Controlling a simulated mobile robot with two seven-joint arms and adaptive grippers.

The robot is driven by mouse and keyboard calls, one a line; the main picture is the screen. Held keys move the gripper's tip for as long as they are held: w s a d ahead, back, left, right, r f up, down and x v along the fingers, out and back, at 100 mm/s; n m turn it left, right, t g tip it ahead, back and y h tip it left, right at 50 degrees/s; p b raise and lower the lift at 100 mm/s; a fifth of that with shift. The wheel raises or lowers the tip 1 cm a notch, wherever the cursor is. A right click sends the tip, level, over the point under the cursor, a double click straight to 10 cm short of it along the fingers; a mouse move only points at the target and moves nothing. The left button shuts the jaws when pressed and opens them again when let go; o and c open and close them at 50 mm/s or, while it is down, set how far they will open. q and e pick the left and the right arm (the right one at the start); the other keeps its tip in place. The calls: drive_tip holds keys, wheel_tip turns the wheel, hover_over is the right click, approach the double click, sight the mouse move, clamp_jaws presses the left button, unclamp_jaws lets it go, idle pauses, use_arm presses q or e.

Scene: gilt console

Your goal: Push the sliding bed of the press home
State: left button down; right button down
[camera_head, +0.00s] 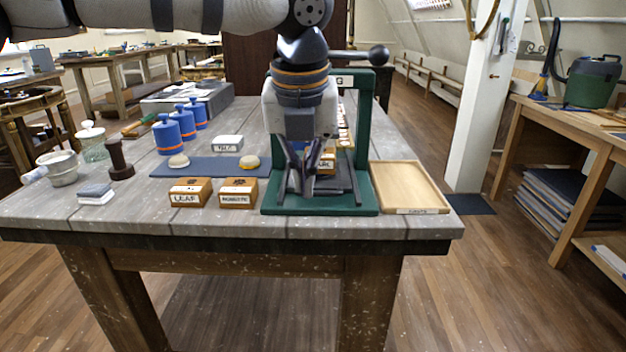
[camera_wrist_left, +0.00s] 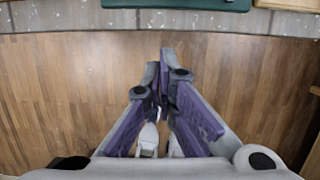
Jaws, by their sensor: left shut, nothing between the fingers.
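The green press (camera_head: 368,130) stands on the front part of the table, with a green base and an upright frame. Its dark sliding bed (camera_head: 343,183) shows in part behind and beside my gripper; how far out it sits I cannot tell. My left gripper (camera_head: 303,192) is shut and empty, pointing down in front of the press. In the left wrist view my shut left gripper (camera_wrist_left: 163,60) hangs over the floor, and the press base's front edge (camera_wrist_left: 180,4) shows at the top, apart from the fingers. My right gripper is not in view.
A wooden tray (camera_head: 428,210) lies right of the press. Two labelled wooden blocks, LEAF (camera_head: 185,199) and another (camera_head: 238,201), stand left of it, before a blue mat (camera_head: 205,172). Blue weights (camera_head: 167,136) and a dark stamp (camera_head: 119,170) stand farther left.

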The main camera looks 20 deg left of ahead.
use_arm(q)
drive_tip(key=w+f, duration=0.1)
drive_tip(key=f, duration=0.1)
drive_tip(key=w+a+f, duration=0.1)
drive_tip(key=w+f, duration=0.1)
drive_tip(key=f, duration=0.1)
drive_tip(key=w+f+b, duration=0.1)
drive_tip(key=w+f, duration=0.1)
drive_tip(key=shift+a+f, duration=0.25)
drive_tip(key=shift+f, duration=0.15)
drive_tip(key=shift+w+a+r, duration=0.15)
drive_tip(key=shift+w+r, duration=0.15)
drive_tip(key=shift+w, duration=0.05)
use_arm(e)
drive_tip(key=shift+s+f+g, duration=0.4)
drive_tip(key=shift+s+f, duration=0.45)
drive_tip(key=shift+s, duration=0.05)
